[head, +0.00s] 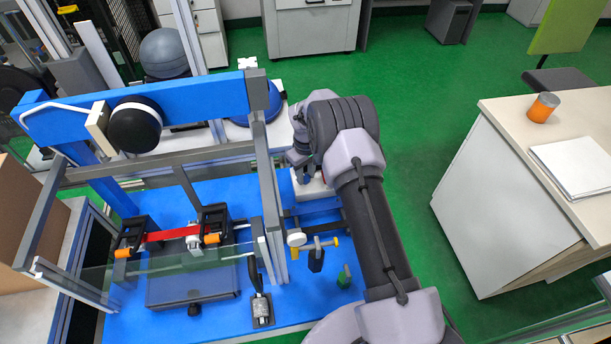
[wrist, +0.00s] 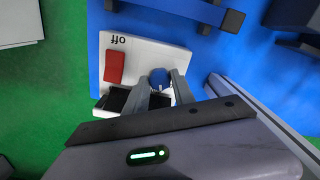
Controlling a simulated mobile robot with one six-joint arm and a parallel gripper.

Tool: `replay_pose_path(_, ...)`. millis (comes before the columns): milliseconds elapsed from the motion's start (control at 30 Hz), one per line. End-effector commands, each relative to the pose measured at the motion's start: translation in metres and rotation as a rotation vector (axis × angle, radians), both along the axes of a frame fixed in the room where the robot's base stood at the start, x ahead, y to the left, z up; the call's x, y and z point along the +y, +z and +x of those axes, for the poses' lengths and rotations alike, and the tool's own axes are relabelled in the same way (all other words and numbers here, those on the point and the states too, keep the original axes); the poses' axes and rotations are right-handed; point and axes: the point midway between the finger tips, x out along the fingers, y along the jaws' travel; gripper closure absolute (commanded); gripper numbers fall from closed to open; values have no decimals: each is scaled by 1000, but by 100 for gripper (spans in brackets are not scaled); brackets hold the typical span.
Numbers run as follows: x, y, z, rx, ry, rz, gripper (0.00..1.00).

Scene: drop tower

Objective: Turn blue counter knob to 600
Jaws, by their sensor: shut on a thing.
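The blue counter knob (wrist: 159,78) sits on a white panel (wrist: 140,48) in the wrist view. My gripper (wrist: 164,90) is shut on the knob, with one grey finger on each side of it. A small pale mark shows on the knob, but no number can be read. The panel has a red switch (wrist: 115,67) beside the word "off", which appears upside down. A dark display lies partly behind my fingers, and its digits cannot be read. In the head view my arm reaches to the white panel (head: 312,186) at the tower's right side, and the knob is hidden there.
The blue drop tower (head: 190,98) with its grey frame stands left of my arm. A counter (head: 555,115) with an orange cup (head: 543,107) stands right. Green floor between is clear.

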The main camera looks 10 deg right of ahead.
Motion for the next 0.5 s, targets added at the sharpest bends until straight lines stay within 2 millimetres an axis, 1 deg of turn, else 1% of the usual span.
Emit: replay_pose_path(500, 0, -1, 0, -1, -486, 0, 100)
